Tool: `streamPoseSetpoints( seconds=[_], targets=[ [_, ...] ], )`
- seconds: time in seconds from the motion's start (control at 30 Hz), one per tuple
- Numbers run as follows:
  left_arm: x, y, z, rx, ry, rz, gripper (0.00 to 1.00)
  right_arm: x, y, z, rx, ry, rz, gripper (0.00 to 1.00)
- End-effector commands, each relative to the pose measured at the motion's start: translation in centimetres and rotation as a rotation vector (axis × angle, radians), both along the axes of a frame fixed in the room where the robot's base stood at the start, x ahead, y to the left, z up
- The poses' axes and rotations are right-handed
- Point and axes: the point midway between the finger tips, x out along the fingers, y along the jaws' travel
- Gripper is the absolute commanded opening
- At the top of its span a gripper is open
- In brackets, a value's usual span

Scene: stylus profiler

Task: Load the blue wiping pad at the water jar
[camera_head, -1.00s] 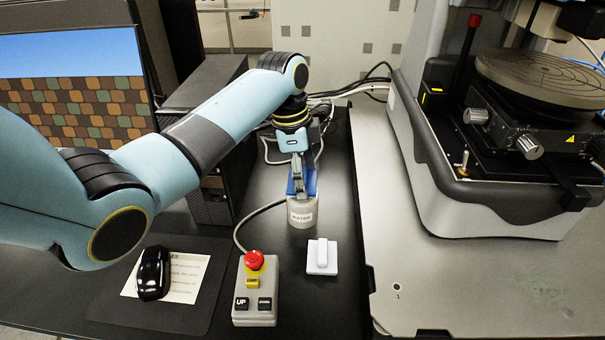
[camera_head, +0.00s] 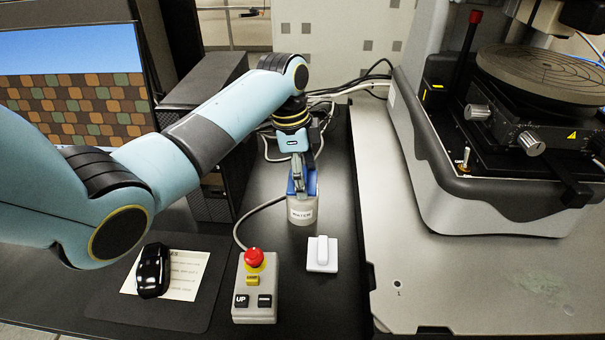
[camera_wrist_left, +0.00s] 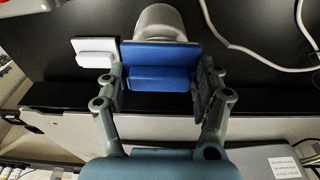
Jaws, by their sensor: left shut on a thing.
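My left gripper (camera_head: 299,190) is shut on the blue wiping pad (camera_wrist_left: 160,54), holding it by its raised blue grip. In the head view the blue pad (camera_head: 312,184) is at the mouth of the grey-white water jar (camera_head: 301,214), partly hidden by the fingers. The jar is labelled WATER and stands upright on the black table. In the left wrist view the jar (camera_wrist_left: 160,20) shows just beyond the pad's far edge. I cannot tell whether the pad touches the jar or its contents. My right gripper is not in view.
A white pad with a grip (camera_head: 321,254) lies in front of the jar. A control box (camera_head: 254,290) with a red button stands nearer, its cable running close to the jar. A black mouse (camera_head: 153,271) is at left. The stylus profiler (camera_head: 480,190) stands at right.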

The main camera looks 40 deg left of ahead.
Motion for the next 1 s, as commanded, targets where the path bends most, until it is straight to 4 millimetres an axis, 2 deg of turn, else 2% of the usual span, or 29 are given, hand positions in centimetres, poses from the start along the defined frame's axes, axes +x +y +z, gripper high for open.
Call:
streamPoseSetpoints(
  seconds=[1.0],
  targets=[
    [-0.08, -0.04, -0.24, 0.0, 0.002, 0.0, 0.42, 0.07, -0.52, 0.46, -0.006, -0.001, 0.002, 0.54]
  ],
)
